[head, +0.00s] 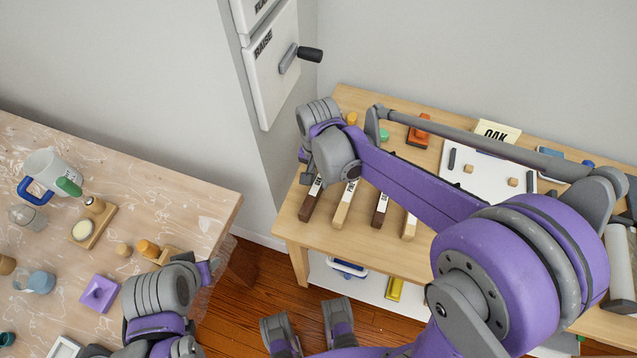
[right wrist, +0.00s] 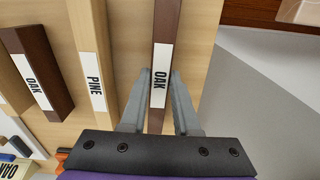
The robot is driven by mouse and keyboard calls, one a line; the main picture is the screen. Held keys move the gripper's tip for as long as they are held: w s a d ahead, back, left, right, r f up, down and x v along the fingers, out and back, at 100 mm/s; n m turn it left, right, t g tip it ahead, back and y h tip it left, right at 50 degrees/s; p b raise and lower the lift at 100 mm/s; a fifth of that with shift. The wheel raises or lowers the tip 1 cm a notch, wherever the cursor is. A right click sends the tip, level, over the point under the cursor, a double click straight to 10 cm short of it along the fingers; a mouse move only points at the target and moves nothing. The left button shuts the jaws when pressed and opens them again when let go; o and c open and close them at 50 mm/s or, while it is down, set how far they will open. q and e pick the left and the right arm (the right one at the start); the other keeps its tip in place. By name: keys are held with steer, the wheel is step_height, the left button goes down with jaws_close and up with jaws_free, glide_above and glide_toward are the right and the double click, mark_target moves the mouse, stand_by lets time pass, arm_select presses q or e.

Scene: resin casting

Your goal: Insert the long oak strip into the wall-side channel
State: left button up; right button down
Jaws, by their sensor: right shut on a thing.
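Several labelled strips lie side by side on the wooden bench. The leftmost is a dark strip (head: 309,203) labelled OAK, which also shows in the right wrist view (right wrist: 163,30). My right gripper (right wrist: 160,75) is shut around it, one finger on each side, and its wrist hides the strip's far end in the head view. Another dark strip (head: 380,208), also labelled OAK in the right wrist view (right wrist: 37,85), lies past a pale PINE strip (head: 344,206). I cannot make out the wall-side channel. My left arm is at lower left; its gripper's jaws are unclear.
A white board (head: 468,190) with dark bars and small wooden cubes lies on the bench (head: 330,235), partly behind my right arm. An OAK card (head: 497,132) and an orange object (head: 420,130) are near the wall. A marbled table (head: 190,190) with cups stands left.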

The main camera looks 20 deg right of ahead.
mark_target(318, 182)
steer(key=shift+r, duration=0.1)
steer(key=shift+r+p, duration=1.8)
steer(key=shift+r, duration=0.65)
steer(key=shift+a+f, duration=0.1)
steer(key=shift+a, duration=0.05)
